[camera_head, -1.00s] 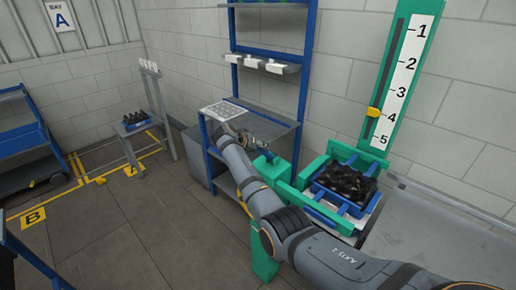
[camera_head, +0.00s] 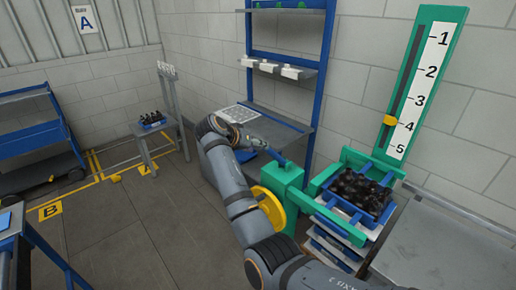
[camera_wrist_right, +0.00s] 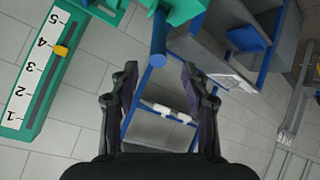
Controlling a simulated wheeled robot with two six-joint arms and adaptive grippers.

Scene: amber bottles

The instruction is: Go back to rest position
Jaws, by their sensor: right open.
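My right arm comes in from the bottom of the head view and bends near the blue-framed shelf. Its right gripper (camera_head: 262,146) is small there, in front of the shelf's lower surface. In the right wrist view the right gripper (camera_wrist_right: 160,82) shows its two dark fingers spread apart, with nothing between them. The blue shelf frame and white bins (camera_wrist_right: 165,112) show beyond the fingers. My left gripper is in neither view.
A green stand with a yellow wheel (camera_head: 270,208) is close beside my right arm. A blue crate (camera_head: 334,206) of dark bottles sits in a green frame. A numbered green gauge (camera_head: 420,85) stands behind. More bottles (camera_head: 152,118) are on a small table. Open floor (camera_head: 130,220) lies left.

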